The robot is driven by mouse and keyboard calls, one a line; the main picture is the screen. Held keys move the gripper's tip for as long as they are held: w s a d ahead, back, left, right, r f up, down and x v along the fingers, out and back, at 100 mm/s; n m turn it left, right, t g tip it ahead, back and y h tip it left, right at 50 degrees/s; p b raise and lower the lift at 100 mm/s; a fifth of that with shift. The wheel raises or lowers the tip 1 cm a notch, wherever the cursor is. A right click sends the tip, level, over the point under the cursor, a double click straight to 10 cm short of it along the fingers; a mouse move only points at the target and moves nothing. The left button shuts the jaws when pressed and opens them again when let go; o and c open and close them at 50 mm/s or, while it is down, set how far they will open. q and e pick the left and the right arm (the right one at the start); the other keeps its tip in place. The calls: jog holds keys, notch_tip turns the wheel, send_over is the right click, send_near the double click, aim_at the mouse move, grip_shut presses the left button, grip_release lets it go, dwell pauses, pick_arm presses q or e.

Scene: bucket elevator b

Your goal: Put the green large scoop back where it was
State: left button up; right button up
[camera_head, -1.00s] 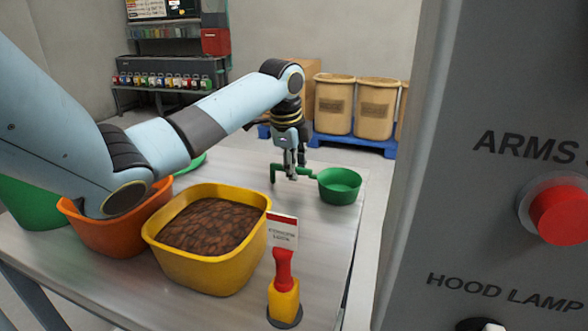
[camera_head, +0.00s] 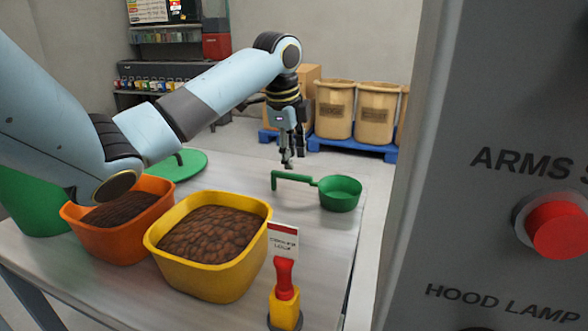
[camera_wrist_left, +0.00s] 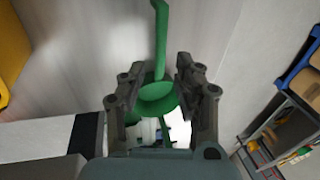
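The green large scoop (camera_head: 340,193) rests on the table near its far right edge, with its bowl to the right and its bent handle pointing left. My left gripper (camera_head: 287,163) is above the handle and apart from it. In the left wrist view my left gripper (camera_wrist_left: 158,85) has its fingers spread with nothing gripped. The green scoop (camera_wrist_left: 160,45) shows beyond them, its handle running up and its bowl partly hidden by the fingers. My right gripper is not in view.
A yellow tub (camera_head: 205,280) and an orange tub (camera_head: 115,243), both with brown contents, stand at the near left. A green disc (camera_head: 185,163) lies behind them. A red-and-yellow object (camera_head: 285,300) stands in front. A grey panel (camera_head: 500,90) fills the right.

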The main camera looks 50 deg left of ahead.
pick_arm(q)
jog(key=v, duration=0.5)
jog(key=shift+s+d+r, duration=0.1)
jog(key=shift+r, duration=0.25)
jog(key=shift+r, duration=0.1)
